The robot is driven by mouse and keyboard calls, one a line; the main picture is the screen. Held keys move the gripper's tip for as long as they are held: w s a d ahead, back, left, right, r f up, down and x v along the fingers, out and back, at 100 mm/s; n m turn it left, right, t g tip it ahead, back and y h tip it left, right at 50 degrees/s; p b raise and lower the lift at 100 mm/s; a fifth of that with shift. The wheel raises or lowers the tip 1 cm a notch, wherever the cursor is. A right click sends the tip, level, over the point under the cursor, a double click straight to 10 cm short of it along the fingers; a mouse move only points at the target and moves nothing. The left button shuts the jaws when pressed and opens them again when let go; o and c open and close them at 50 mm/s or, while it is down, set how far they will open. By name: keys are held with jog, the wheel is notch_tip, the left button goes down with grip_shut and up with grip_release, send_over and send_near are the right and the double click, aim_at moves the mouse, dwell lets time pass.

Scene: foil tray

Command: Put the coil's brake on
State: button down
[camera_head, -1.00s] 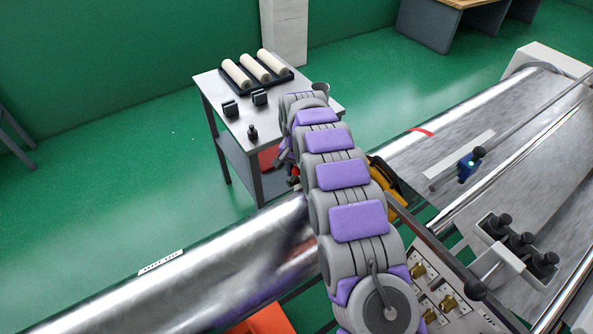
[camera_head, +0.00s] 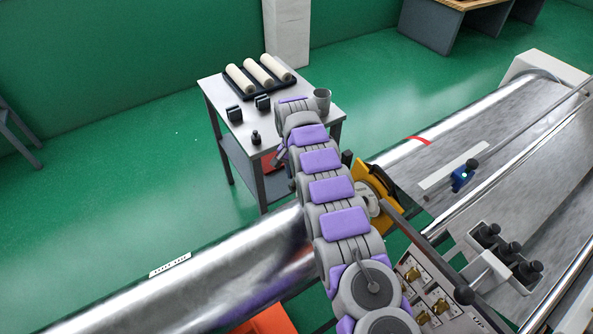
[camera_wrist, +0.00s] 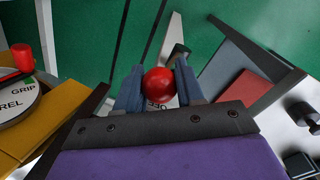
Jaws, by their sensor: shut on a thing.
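In the wrist view my gripper (camera_wrist: 158,88) is shut on a red ball knob (camera_wrist: 158,85), with one grey finger on each side of it. A pale plate with dark lettering (camera_wrist: 160,103) shows partly behind the knob; I cannot read it fully. A yellow housing (camera_wrist: 45,128) at the left carries a round plate (camera_wrist: 18,98) lettered GRIP and REL, with a red handle (camera_wrist: 20,60). The yellow housing also shows in the head view (camera_head: 384,183), right of my arm. There my arm hides the knob and most of my gripper. The coil's brake position cannot be told.
A long shiny metal roll (camera_head: 200,277) runs under my arm. A small table (camera_head: 228,110) with pale rolls on a black tray (camera_head: 260,92), dark blocks and a cup (camera_head: 322,101) stands beyond. A lever panel (camera_head: 505,255) is at the right.

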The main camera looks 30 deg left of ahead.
jog(key=shift+d+f, duration=0.1)
dwell(0.3)
jog(key=c, duration=0.7)
grip_release()
jog(key=shift+d+f+b, duration=0.1)
jog(key=shift+d+b, duration=0.15)
jog(key=shift+b, duration=1.25)
jog(key=shift+s+d+t+y+b, duration=0.3)
jog(key=shift+s+y+b, duration=0.15)
jog(key=shift+b, duration=0.45)
jog(key=r+m+p, duration=0.1)
jog(key=r+p, duration=0.4)
jog(key=r, duration=0.1)
jog(key=w+a+r+m+p, duration=0.1)
jog(key=r+p, duration=0.4)
jog(key=r, duration=0.1)
jog(key=a+r+m+p, duration=0.1)
jog(key=r+p, duration=0.4)
jog(key=shift+w+r+m+g+p, duration=0.25)
jog(key=shift+r+m+g+p, duration=0.15)
jog(key=shift+m+h+p, duration=0.25)
jog(key=shift+m+p, duration=0.05)
jog(key=shift+p, duration=0.7)
